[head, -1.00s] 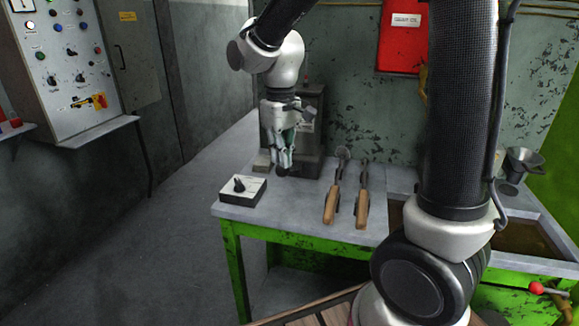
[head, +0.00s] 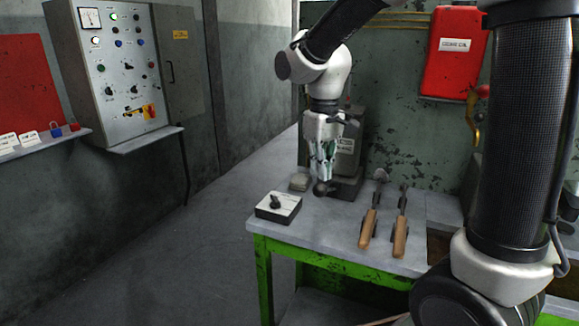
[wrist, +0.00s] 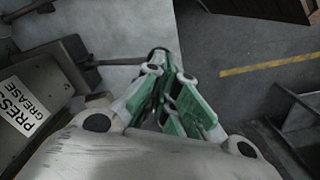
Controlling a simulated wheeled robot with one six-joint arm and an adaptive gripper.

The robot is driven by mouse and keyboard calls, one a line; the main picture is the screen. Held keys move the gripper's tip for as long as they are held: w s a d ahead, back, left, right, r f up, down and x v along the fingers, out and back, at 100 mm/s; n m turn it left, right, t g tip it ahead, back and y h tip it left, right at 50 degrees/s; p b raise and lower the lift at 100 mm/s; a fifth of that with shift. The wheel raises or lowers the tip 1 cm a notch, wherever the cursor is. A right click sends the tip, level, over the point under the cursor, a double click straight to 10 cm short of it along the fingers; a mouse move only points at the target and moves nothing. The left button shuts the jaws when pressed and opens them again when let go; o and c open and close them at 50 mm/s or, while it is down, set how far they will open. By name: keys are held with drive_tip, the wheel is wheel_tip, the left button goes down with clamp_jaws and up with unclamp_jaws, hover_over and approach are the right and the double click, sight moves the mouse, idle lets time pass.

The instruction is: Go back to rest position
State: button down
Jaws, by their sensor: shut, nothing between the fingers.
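My gripper (head: 322,178) hangs pointing down above the left back part of the workbench, in front of the grey press grease unit (head: 345,150). Its green and white fingers also show in the wrist view (wrist: 168,75), drawn together with nothing held. A dark round knob (wrist: 160,54) on a thin rod lies just beyond the fingertips. In the head view the knob (head: 321,188) shows right at the fingertips. I cannot tell whether they touch. The unit's label, "PRESS GREASE" (wrist: 24,106), is at the left of the wrist view.
Two wooden-handled tools (head: 384,220) lie to the right. A control cabinet (head: 130,75) is on the left wall. The floor (head: 185,250) left of the bench is clear.

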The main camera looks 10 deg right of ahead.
drive_tip(key=s+d+r+m+t, duration=0.2)
drive_tip(key=s+d+r, duration=0.1)
drive_tip(key=s+d, duration=0.4)
drive_tip(key=s+d+r+m+t, duration=0.2)
drive_tip(key=s+d, duration=0.6)
drive_tip(key=s, duration=0.4)
drive_tip(key=shift+r+m, duration=0.4)
drive_tip(key=shift+r, duration=0.2)
